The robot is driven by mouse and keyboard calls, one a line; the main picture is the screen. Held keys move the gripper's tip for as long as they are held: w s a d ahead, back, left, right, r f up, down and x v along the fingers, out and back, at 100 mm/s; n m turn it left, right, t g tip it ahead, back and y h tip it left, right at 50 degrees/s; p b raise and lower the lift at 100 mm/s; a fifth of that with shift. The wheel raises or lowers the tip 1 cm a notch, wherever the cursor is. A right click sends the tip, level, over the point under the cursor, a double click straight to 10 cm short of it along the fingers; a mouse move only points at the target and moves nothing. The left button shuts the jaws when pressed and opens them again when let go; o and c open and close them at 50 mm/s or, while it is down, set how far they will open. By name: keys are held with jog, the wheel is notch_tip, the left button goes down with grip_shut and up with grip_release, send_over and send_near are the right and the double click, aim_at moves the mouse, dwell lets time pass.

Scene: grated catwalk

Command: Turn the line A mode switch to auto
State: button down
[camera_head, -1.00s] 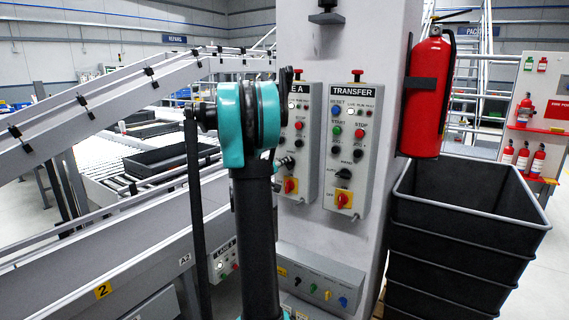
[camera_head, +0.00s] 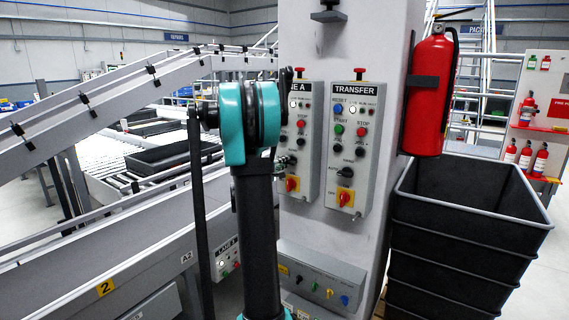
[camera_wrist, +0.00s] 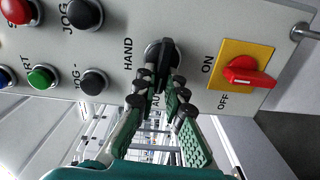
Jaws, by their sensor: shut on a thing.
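The line A panel (camera_head: 302,110) is a grey box on the pillar, its left side hidden behind my arm in the head view. In the wrist view its mode switch (camera_wrist: 166,52) is a black knob with a narrow handle. HAND is printed to its left, and a label starting "AU" below it is partly covered by my fingers. The handle lies roughly up and down in that picture, its lower end towards that label. My gripper (camera_wrist: 161,84) is shut on the handle, one finger on each side. In the head view my gripper (camera_head: 286,163) is at the panel, small and partly hidden.
A red switch on a yellow ON/OFF plate (camera_wrist: 247,70) sits right of the knob in the wrist view; buttons (camera_wrist: 85,14) are to the left. The transfer panel (camera_head: 350,150) stands close on the right. A fire extinguisher (camera_head: 428,95) and black crates (camera_head: 465,215) are further right.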

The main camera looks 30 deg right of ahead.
jog(key=shift+f+n, duration=0.1)
jog(key=shift+n, duration=0.6)
jog(key=c, duration=1.6)
grip_release()
jog(key=shift+a, duration=0.1)
jog(key=v, duration=1.2)
jog(key=shift+f, duration=0.1)
